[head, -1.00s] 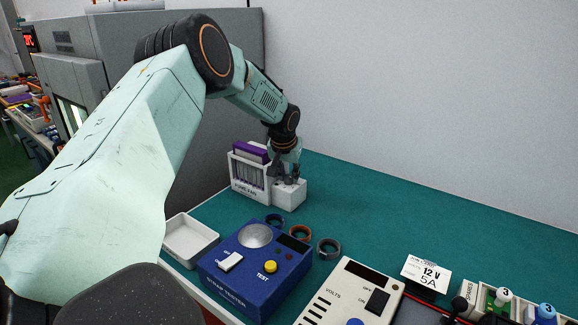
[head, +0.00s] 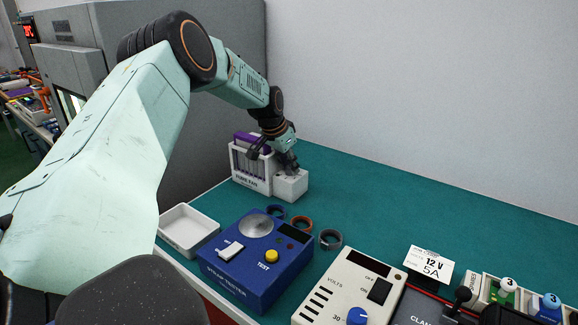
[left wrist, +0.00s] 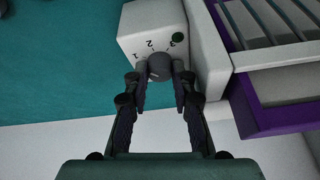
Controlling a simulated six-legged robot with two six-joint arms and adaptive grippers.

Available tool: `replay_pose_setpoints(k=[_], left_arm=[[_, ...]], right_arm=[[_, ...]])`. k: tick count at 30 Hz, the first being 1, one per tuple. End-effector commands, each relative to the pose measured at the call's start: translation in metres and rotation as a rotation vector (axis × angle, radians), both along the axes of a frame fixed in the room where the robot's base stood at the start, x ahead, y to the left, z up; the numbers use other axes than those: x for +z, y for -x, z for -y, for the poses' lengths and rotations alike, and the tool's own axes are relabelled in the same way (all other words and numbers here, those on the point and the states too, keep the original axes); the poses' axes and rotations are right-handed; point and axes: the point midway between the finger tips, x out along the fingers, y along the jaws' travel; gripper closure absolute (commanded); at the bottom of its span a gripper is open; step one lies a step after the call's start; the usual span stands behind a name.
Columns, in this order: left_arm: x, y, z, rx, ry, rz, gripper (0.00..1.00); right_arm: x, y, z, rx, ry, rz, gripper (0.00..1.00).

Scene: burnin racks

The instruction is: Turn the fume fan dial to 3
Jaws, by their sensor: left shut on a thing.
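The fume fan (head: 252,184) is a white slatted unit with a purple part, at the back left of the green bench. A white dial box (head: 292,185) adjoins it. In the left wrist view the box face (left wrist: 136,22) carries the numbers 1, 2 and 3 and a dark green dot by the 3. The dark grey round dial (left wrist: 160,66) sits at its edge nearest my gripper. My left gripper (left wrist: 161,76) is shut on the dial, a finger on each side. Which number the dial points at I cannot tell. My right gripper is out of view.
A cream volts unit (head: 334,288) and a 12 V 5A card (head: 429,264) are further right. The back right bench is clear.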

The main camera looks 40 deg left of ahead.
Motion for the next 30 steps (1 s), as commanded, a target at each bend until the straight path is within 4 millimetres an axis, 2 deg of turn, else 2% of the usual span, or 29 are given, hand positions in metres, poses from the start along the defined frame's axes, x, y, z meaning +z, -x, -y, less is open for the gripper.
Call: replay_pose_setpoints(k=[10,11,14,25,30], left_arm=[[0.0014,-0.0006,-0.0007,-0.002,-0.002,0.002,1.0],[0.0014,-0.0006,-0.0007,-0.002,-0.002,0.002,0.72],[0.0012,-0.0005,-0.0005,-0.002,-0.002,0.002,0.65],[0.0007,0.0001,-0.0004,0.009,-0.001,-0.001,0.65],[0.0015,0.0002,0.0005,0.074,-0.001,-0.002,0.65]], right_arm=[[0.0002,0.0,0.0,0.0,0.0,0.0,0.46],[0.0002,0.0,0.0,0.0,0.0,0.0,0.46],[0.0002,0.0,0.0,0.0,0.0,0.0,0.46],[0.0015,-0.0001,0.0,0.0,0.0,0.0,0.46],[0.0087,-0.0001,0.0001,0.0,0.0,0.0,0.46]])
